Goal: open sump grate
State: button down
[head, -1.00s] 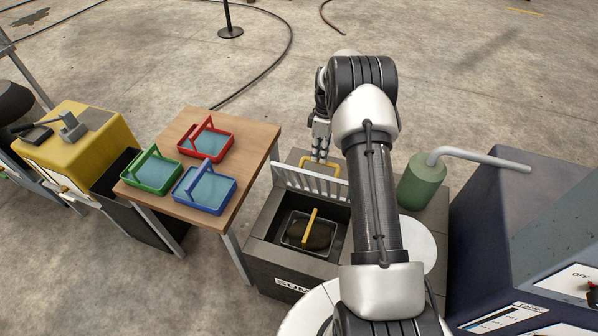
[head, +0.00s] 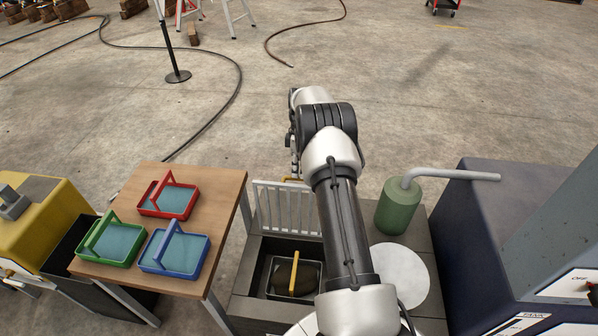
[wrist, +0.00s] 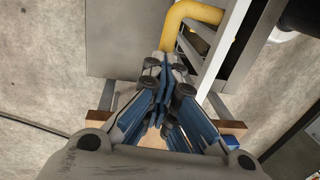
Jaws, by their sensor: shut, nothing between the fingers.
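The sump grate (head: 287,207) is a white slatted panel. In the head view it stands raised, roughly upright, at the far edge of the open sump. In the wrist view the yellow handle (wrist: 197,14) and the white bars (wrist: 232,38) lie ahead of and to the right of my fingers. My gripper (wrist: 163,72) is shut and empty, its tips close to the handle; I cannot tell whether they touch. In the head view the arm largely hides the gripper.
Inside the sump (head: 253,249) sits a basket (head: 317,283) with a yellow handle and dark contents. A wooden table (head: 228,192) with red, green and blue trays stands left. A green cylinder (head: 398,207) with a grey pipe and a dark blue cabinet (head: 487,217) stand right.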

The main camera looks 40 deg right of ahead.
jog(key=shift+g+y, duration=0.3)
jog(key=f, duration=0.1)
jog(key=s+a+f, duration=0.1)
jog(key=f, duration=0.1)
jog(key=shift+s+a+f, duration=0.15)
jog(key=shift+s+a, duration=0.25)
jog(key=c, duration=1.8)
grip_release()
jog(key=shift+c, duration=0.2)
jog(key=shift+o, duration=1.2)
jog(key=shift+w+f, duration=0.15)
jog(key=shift+w, duration=0.15)
jog(key=shift+d+r, duration=0.15)
jog(key=shift+r, duration=0.1)
jog(key=shift+w+d+r, duration=0.1)
jog(key=shift+w+r, duration=0.05)
jog(key=shift+r, duration=0.2)
jog(key=v, duration=1.1)
jog(key=shift+r, duration=0.15)
